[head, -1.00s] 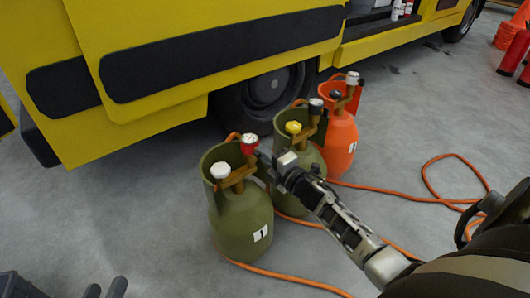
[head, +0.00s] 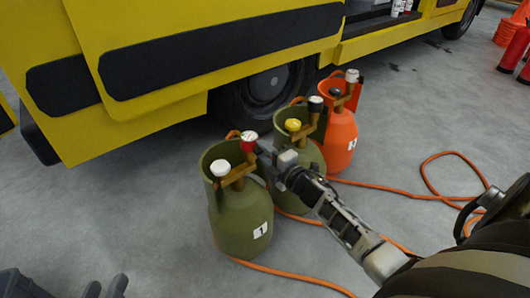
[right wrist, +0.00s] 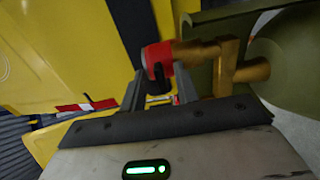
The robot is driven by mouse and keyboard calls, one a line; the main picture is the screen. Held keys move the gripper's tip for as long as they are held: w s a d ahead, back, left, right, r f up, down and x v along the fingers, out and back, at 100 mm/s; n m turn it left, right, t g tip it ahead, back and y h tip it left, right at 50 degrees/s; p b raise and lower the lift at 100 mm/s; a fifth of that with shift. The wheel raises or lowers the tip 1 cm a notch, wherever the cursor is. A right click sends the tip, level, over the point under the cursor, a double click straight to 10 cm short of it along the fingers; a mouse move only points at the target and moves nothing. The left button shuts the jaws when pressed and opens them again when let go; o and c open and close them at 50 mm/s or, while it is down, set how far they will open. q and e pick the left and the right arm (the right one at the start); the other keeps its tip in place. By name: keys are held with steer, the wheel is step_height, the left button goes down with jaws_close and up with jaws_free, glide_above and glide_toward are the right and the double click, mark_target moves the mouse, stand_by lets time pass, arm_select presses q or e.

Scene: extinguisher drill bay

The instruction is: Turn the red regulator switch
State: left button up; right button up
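The red regulator switch (head: 249,144), with a pale dial face, sits on the brass fitting (head: 238,174) of the green cylinder marked 1 (head: 243,225). My right gripper (head: 264,150) is at the right side of this switch. In the right wrist view, the red switch (right wrist: 157,57) lies in line with the gap between my right gripper's two parted fingers (right wrist: 160,76), at their tips. Whether either finger touches it cannot be told. My left gripper (head: 105,288) is at the bottom left, empty, with its fingers apart, far from the cylinders.
A white knob (head: 220,168) is on the same fitting. A second green cylinder with a yellow knob (head: 292,125) and an orange cylinder (head: 340,140) stand close behind. Orange hoses (head: 400,191) lie on the floor. The yellow truck (head: 160,120) stands behind.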

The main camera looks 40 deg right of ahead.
arm_select(q)
steer(key=shift+r, duration=0.1)
arm_select(e)
steer(key=shift+s, duration=0.1)
